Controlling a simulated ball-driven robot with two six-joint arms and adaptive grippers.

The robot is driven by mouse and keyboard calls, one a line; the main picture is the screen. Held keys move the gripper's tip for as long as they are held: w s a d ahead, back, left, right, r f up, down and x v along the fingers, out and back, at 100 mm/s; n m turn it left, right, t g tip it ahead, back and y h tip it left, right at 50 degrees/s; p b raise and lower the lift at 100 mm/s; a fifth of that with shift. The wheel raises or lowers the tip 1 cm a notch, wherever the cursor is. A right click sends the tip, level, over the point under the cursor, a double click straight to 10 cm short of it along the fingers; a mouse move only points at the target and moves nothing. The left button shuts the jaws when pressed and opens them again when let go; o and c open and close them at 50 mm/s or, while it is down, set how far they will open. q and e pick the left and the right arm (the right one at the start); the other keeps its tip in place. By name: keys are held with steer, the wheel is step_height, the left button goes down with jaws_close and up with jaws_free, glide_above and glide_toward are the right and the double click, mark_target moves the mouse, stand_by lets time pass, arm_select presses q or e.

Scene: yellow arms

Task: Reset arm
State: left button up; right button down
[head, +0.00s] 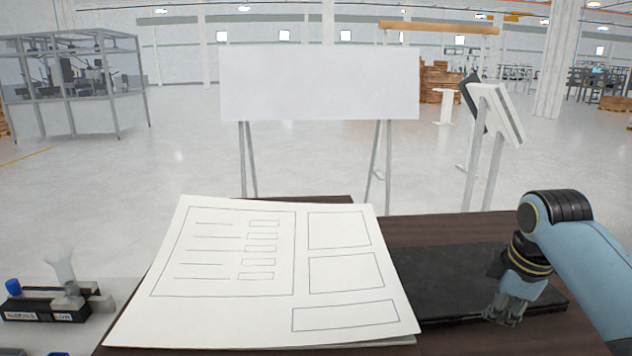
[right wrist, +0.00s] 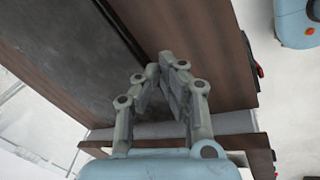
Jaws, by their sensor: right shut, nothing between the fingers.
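My right gripper (head: 503,310) is on the right of the head view, at the end of my blue-grey arm, pointing down over the black slab (head: 445,268). In the right wrist view the fingers of the right gripper (right wrist: 160,64) lean together at the tips, shut with nothing between them. The black slab (right wrist: 60,50) also shows there at the upper left, on the brown table (right wrist: 215,45). Whether the fingertips touch the slab cannot be told. My left gripper is not in view.
A large white printed sheet (head: 225,315) covers the left and middle of the brown table (head: 440,228). A small fixture (head: 40,305) with a blue knob stands at the far left. A blank white board (head: 320,85) stands behind the table. Open floor lies around.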

steer(key=s+a+r+m, duration=0.15)
steer(key=s+m, duration=0.45)
steer(key=s, duration=0.9)
steer(key=s+a+r+m, duration=0.15)
steer(key=s+m, duration=0.35)
steer(key=s, duration=1)
step_height(320, 180, down, 36)
steer(key=s+d+f+m+g+b, duration=0.1)
steer(key=s+d+b, duration=0.1)
steer(key=b, duration=0.7)
steer(key=s+f+g+b, duration=0.1)
steer(key=s+f+b, duration=0.5)
steer(key=s+f, duration=1.2)
step_height(320, 180, down, 4)
steer(key=shift+s+d+r+b, duration=0.1)
steer(key=shift+s+d+b, duration=0.2)
steer(key=shift+b, duration=0.05)
